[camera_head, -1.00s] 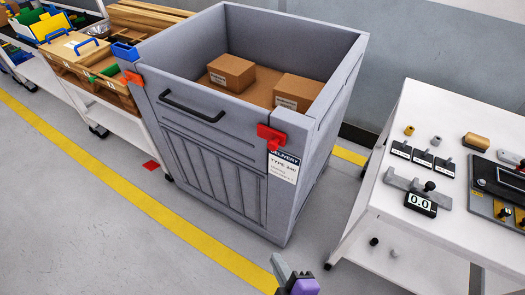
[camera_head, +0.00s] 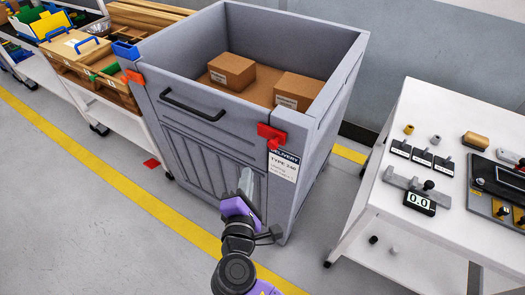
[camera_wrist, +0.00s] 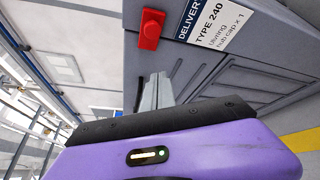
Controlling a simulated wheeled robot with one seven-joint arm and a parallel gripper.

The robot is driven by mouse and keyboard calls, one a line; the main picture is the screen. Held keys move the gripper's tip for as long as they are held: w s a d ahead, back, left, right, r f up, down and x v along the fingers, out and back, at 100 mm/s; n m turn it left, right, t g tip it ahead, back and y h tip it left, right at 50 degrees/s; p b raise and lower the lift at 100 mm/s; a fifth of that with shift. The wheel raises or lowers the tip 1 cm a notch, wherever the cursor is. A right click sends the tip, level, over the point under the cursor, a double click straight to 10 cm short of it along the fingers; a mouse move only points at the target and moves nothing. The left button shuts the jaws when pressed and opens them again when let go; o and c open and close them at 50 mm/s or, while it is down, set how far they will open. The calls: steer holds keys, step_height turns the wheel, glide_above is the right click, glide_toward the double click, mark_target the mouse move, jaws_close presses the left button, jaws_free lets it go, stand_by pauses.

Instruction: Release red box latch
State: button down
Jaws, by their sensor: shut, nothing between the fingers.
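A large grey box (camera_head: 214,170) stands on the floor, open at the top. A red latch (camera_head: 272,134) sits on its upper right front corner, beside a white and dark delivery label (camera_head: 284,166). The latch also shows in the wrist view (camera_wrist: 151,29), above my fingers, with the label to its right. A second, orange-red latch (camera_head: 132,78) is on the upper left corner. My gripper (camera_head: 246,180) is shut and empty in front of the box's front panel, below and left of the right latch, apart from it. In the wrist view its fingertips (camera_wrist: 157,84) point toward the panel.
Two brown cartons (camera_head: 231,70) lie inside the grey box. A black handle (camera_head: 192,105) sticks out from its front. A white table (camera_head: 423,202) with tools and a 0.0 gauge stands to the right. A wooden-box cart (camera_head: 105,112) stands at left.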

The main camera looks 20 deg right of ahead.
steer(key=shift+w, duration=0.1)
steer(key=w+d+p, duration=0.2)
steer(key=w+d, duration=0.4)
steer(key=d, duration=0.1)
steer(key=shift+r+p, duration=0.15)
steer(key=shift+p, duration=0.15)
stand_by(0.4)
steer(key=s+d, duration=0.1)
steer(key=s, duration=0.1)
steer(key=s+d+p, duration=0.1)
steer(key=s+d, duration=0.1)
steer(key=shift+d, duration=0.15)
